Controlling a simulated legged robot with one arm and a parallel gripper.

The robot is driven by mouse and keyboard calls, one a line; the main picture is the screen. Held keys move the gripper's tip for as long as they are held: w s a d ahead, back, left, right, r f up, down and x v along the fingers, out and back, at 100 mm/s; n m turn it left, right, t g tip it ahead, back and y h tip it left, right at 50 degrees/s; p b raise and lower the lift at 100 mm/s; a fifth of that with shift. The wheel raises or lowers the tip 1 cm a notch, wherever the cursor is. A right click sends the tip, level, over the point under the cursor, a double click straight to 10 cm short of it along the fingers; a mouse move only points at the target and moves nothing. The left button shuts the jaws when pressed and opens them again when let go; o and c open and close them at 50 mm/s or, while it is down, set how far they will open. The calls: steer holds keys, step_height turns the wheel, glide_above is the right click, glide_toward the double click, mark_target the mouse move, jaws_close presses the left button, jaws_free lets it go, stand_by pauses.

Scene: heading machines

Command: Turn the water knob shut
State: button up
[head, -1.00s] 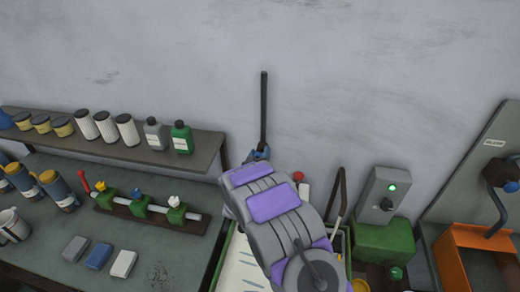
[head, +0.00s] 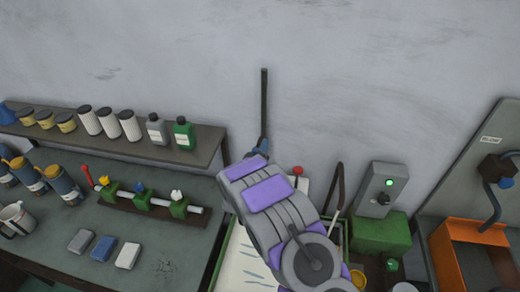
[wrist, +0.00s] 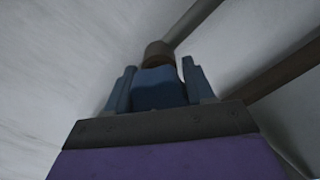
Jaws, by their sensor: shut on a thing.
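In the wrist view, the two blue-grey fingers of my gripper (wrist: 158,88) stand on either side of a blue knob-like piece (wrist: 158,92) and are shut on it. A brown collar (wrist: 158,52) sits just beyond it, with a grey pipe (wrist: 192,20) running up and right. In the head view, a dark upright pipe (head: 264,105) stands against the wall, and my gripper (head: 260,147) shows as a small blue patch at its foot. My purple and grey arm hides most of the knob there, so its turn angle cannot be told.
A shelf with several bottles (head: 183,133) is on the left, above a bench with a valve manifold (head: 150,202) and several blocks (head: 127,255). A green machine with a switch box (head: 380,190) and an orange tray (head: 450,262) are on the right. The upper wall is clear.

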steer(key=shift+a+r, duration=0.1)
steer(key=shift+a, duration=0.05)
steer(key=o, duration=1)
steer(key=shift+a, duration=0.2)
steer(key=shift+s+d, duration=0.1)
steer(key=shift+d, duration=0.05)
steer(key=shift+s, duration=0.25)
steer(key=s+a, duration=0.1)
steer(key=s, duration=0.4)
steer(key=s+a+b, duration=0.1)
steer(key=s, duration=0.5)
steer(key=s+a+b, duration=0.1)
steer(key=s, duration=0.4)
steer(key=shift+s+a+f, duration=0.15)
steer(key=shift+a+f, duration=0.05)
steer(key=shift+a, duration=0.1)
